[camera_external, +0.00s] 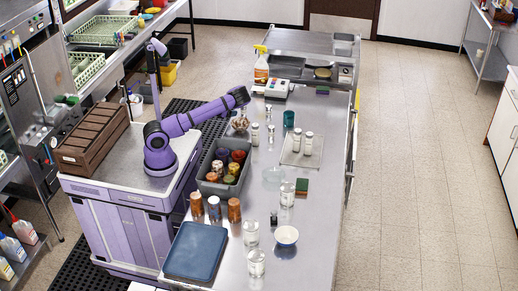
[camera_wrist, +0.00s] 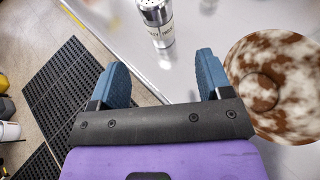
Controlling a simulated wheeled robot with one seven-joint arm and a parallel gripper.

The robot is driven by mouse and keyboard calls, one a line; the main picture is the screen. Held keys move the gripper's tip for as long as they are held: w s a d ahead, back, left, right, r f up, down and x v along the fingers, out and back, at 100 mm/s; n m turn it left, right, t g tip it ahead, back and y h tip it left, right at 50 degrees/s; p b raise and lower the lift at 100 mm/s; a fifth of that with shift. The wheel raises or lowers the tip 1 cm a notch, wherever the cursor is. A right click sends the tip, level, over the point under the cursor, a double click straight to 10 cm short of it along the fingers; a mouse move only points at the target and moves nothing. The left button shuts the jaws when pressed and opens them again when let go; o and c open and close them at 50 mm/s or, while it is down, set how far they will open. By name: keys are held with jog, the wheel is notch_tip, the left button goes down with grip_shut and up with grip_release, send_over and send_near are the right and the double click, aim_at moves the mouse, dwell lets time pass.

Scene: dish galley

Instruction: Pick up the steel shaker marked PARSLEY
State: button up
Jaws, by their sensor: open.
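A steel shaker (camera_wrist: 157,22) with a perforated top and a pale label stands on the steel counter in the wrist view, its top cut by the upper picture edge. Its lettering is too small to read surely. My gripper (camera_wrist: 160,76) is open and empty, its two blue fingers apart, with the shaker beyond the gap between them and not touching. In the external view several similar shakers stand on the counter, among them one (camera_external: 255,134) near the arm and two on a pale board (camera_external: 289,161). I cannot tell which is marked PARSLEY. The fingers are not clear there.
A brown-and-white mottled round object (camera_wrist: 262,60) lies close beside the right finger. A grey bin of jars (camera_external: 207,187), a teal cup (camera_external: 289,119), a spray bottle (camera_external: 261,72) and a blue tray (camera_external: 195,250) are on the counter. A black floor mat (camera_wrist: 62,95) shows beyond the counter edge.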

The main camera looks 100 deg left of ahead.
aim_at(242, 110)
jog(key=x, duration=0.9)
jog(key=shift+w+a, duration=0.25)
jog(key=shift+a, duration=0.1)
